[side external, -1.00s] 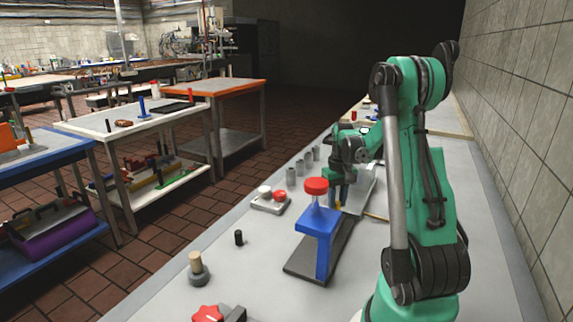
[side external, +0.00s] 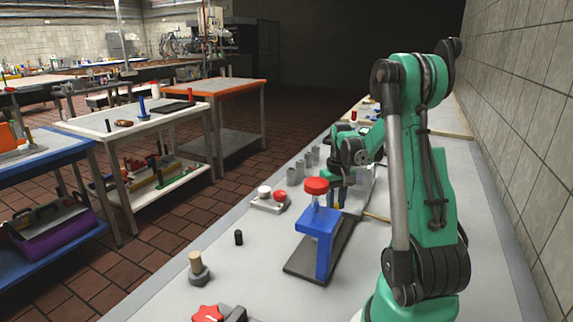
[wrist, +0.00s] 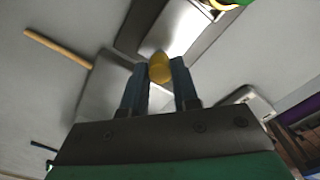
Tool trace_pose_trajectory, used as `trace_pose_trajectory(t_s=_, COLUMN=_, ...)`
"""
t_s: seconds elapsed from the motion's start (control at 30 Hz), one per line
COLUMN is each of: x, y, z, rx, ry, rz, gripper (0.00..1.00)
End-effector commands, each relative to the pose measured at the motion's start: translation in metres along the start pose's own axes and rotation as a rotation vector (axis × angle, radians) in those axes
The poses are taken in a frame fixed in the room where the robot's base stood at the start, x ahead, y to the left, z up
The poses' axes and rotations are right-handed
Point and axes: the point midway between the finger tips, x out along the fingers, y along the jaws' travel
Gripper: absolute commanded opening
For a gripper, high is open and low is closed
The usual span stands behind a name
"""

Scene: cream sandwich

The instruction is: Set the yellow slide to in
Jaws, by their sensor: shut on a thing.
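The yellow slide's knob (wrist: 159,68) shows in the wrist view between the two blue fingers of my gripper (wrist: 160,85). The fingers are shut on it. Under it lies a grey metal plate or housing (wrist: 100,92), mostly hidden by my gripper.
A blue press with a red knob (side external: 316,186) stands on a dark base in front of my gripper. A box with a white and a red button (side external: 270,200) and several grey cylinders (side external: 302,166) are to the left. A wooden rod (wrist: 58,48) lies nearby.

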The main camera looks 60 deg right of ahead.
Motion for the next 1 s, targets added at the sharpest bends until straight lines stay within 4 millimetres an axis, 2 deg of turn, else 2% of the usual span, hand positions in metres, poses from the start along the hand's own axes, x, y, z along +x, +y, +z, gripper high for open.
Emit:
trace_pose_trajectory(t_s=0.1, x=-0.001, y=-0.021, z=0.02, rx=-0.008, ry=0.0, rz=-0.002, gripper=0.0)
trace_pose_trajectory(t_s=0.3, x=-0.001, y=-0.048, z=0.046, rx=-0.006, ry=0.001, rz=-0.003, gripper=0.0)
trace_pose_trajectory(t_s=0.67, x=0.0, y=-0.053, z=0.053, rx=-0.006, ry=-0.005, rz=-0.008, gripper=0.0)
trace_pose_trajectory(t_s=0.7, x=0.0, y=-0.053, z=0.053, rx=-0.006, ry=-0.005, rz=-0.008, gripper=0.31)
trace_pose_trajectory(t_s=0.8, x=0.0, y=-0.053, z=0.053, rx=-0.005, ry=-0.004, rz=-0.007, gripper=0.57)
trace_pose_trajectory(t_s=1.0, x=0.0, y=-0.052, z=0.052, rx=-0.004, ry=-0.002, rz=-0.004, gripper=0.57)
